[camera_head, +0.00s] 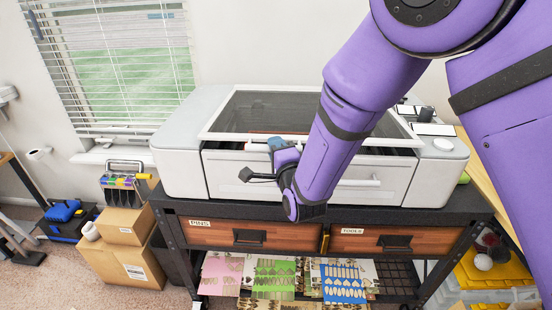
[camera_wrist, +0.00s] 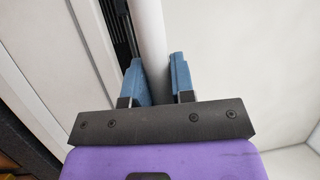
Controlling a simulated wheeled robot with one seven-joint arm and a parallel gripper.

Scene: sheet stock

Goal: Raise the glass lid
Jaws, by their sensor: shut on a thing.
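The glass lid (camera_head: 270,113) is a dark pane in a white frame on top of the white and grey machine (camera_head: 180,160). A dark gap shows below its front edge, so it looks slightly raised or not flush. My gripper (camera_head: 281,147) is at the lid's front edge, left of its middle. Its blue fingers are shut on a white bar handle (camera_head: 258,147). In the wrist view, the fingers (camera_wrist: 158,82) stand on both sides of the bar (camera_wrist: 150,35).
A second white handle (camera_head: 360,182) is on the machine's front panel. Drawers labelled PINS (camera_head: 225,236) and TOOLS (camera_head: 400,241) are below. Cardboard boxes (camera_head: 125,225) stand at left; a window (camera_head: 120,70) is behind. The space above the lid's left half looks clear.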

